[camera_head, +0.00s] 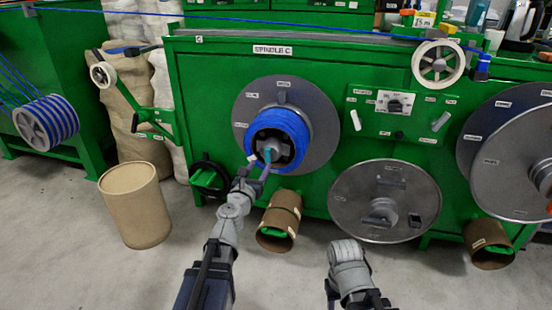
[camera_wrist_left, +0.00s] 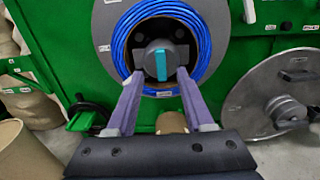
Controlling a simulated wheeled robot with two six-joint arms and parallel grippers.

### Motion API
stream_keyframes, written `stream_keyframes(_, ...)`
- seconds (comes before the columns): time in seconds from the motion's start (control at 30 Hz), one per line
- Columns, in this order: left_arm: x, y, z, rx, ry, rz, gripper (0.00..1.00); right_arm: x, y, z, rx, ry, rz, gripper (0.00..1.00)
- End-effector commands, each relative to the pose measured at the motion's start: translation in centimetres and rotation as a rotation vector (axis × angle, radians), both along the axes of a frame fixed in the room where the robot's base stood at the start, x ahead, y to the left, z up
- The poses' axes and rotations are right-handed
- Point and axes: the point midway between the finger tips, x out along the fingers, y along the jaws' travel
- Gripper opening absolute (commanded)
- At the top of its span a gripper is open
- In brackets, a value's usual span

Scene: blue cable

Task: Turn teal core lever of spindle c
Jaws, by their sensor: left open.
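Spindle C carries a coil of blue cable (camera_head: 279,135) in front of a round grey flange (camera_head: 318,122), under a "SPINDLE C" label (camera_head: 272,50). In the coil's centre sits a dark grey core. Its teal lever (camera_wrist_left: 161,65) stands upright in the left wrist view; in the head view the teal lever (camera_head: 268,154) is partly behind my gripper. My left gripper (camera_wrist_left: 158,78) is open, its two purple fingers reaching toward the core, one on each side of the lever in the wrist view. I cannot tell whether they touch it. My right arm shows at bottom centre; its fingertips cannot be made out.
A cardboard drum (camera_head: 137,205) stands on the floor at left. A black handwheel (camera_head: 208,178) and a brown cardboard tube (camera_head: 280,221) are below the spindle. Another grey disc (camera_head: 355,190) is to the right, beneath a control panel (camera_head: 392,112). The floor in front is clear.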

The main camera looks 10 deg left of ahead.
Motion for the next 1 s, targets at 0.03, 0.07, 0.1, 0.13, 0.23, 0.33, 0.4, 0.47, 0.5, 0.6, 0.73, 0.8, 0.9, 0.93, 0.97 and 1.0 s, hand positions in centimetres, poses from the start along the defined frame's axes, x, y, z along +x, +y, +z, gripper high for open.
stream_keyframes(0.03, 0.0, 0.1, 0.0, -0.004, 0.0, 0.002, 0.53, 0.0, 0.0, 0.0, 0.0, 0.0, 0.0, 0.5)
stream_keyframes(0.07, 0.0, 0.0, 0.0, -0.004, 0.0, 0.002, 0.53, 0.0, 0.0, 0.0, 0.0, 0.0, 0.0, 0.5)
stream_keyframes(0.1, 0.1, 0.0, 0.0, -0.003, 0.0, 0.001, 0.53, 0.0, 0.0, 0.0, 0.0, 0.0, 0.0, 0.5)
stream_keyframes(0.13, 0.2, 0.0, 0.0, -0.002, 0.0, 0.0, 0.53, 0.0, 0.0, 0.0, 0.0, 0.0, 0.0, 0.5)
stream_keyframes(0.23, 0.8, 0.0, 0.0, 0.0, 0.0, -0.001, 0.53, 0.0, 0.0, 0.0, 0.0, 0.0, 0.0, 0.5)
stream_keyframes(0.33, 1.8, -0.1, 0.0, 0.001, 0.0, -0.002, 0.53, 0.0, 0.0, 0.0, 0.0, 0.0, 0.0, 0.5)
stream_keyframes(0.4, 2.8, -0.1, 0.0, 0.001, 0.0, -0.002, 0.53, 0.0, 0.0, 0.0, 0.0, 0.0, 0.0, 0.5)
stream_keyframes(0.47, 3.7, -0.2, 0.0, 0.002, 0.0, -0.002, 0.53, 0.0, 0.0, 0.0, 0.0, 0.0, 0.0, 0.5)
stream_keyframes(0.5, 4.4, -0.2, 0.0, 0.002, 0.0, -0.002, 0.53, 0.0, 0.0, 0.0, 0.0, 0.0, 0.0, 0.5)
stream_keyframes(0.6, 6.0, -0.2, 0.0, 0.002, 0.0, -0.002, 0.53, 0.0, 0.0, 0.0, 0.0, 0.0, 0.0, 0.5)
stream_keyframes(0.73, 7.5, -0.3, 0.0, 0.003, 0.0, -0.002, 0.53, 0.0, 0.0, 0.0, 0.0, 0.0, 0.0, 0.5)
stream_keyframes(0.8, 7.8, -0.3, 0.0, 0.003, 0.0, -0.003, 0.53, 0.0, 0.0, 0.0, 0.0, 0.0, 0.0, 0.5)
stream_keyframes(0.9, 7.9, -0.4, 0.0, 0.003, 0.0, -0.003, 0.53, 0.0, 0.0, 0.0, 0.0, 0.0, 0.0, 0.5)
stream_keyframes(0.93, 7.9, -0.4, 0.0, 0.003, 0.0, -0.003, 0.53, 0.0, 0.0, 0.0, 0.0, 0.0, 0.0, 0.5)
stream_keyframes(0.97, 7.8, -0.4, 0.0, 0.003, 0.0, -0.003, 0.53, 0.0, 0.0, 0.0, 0.0, 0.0, 0.0, 0.5)
stream_keyframes(1.0, 7.8, -0.4, 0.0, 0.003, 0.0, -0.003, 0.53, 0.0, 0.0, 0.0, 0.0, 0.0, 0.0, 0.5)
